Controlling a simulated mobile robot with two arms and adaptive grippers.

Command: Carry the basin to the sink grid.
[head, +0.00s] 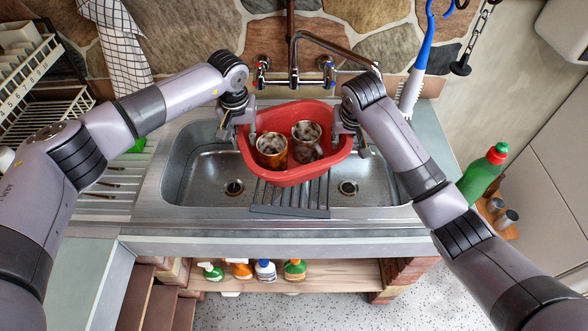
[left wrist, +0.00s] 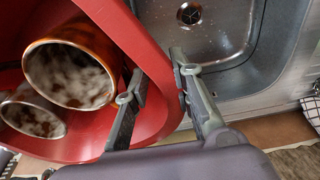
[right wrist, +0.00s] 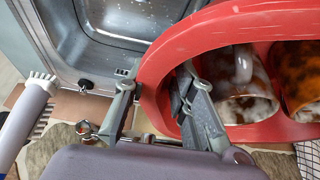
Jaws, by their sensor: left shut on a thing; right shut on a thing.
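The red basin (head: 315,172) is over the middle of the double sink in the head view, with two mugs standing in it. One mug (head: 267,158) is orange-brown and the other (head: 306,145) is grey-brown; both hold foam. The grey sink grid (head: 290,212) lies across the divider between the bowls; the basin hides its back part. I cannot tell whether the basin touches it. My left gripper (head: 238,118) is shut on the basin's left rim (left wrist: 120,32). My right gripper (head: 350,130) is shut on its right rim (right wrist: 165,60).
The tap (head: 293,60) rises behind the basin, its spout reaching towards my right arm. A blue-and-white brush (head: 415,85) hangs at the back right. A green bottle (head: 483,175) stands right of the sink. A dish rack (head: 50,110) is at the left. Several bottles stand on the shelf below.

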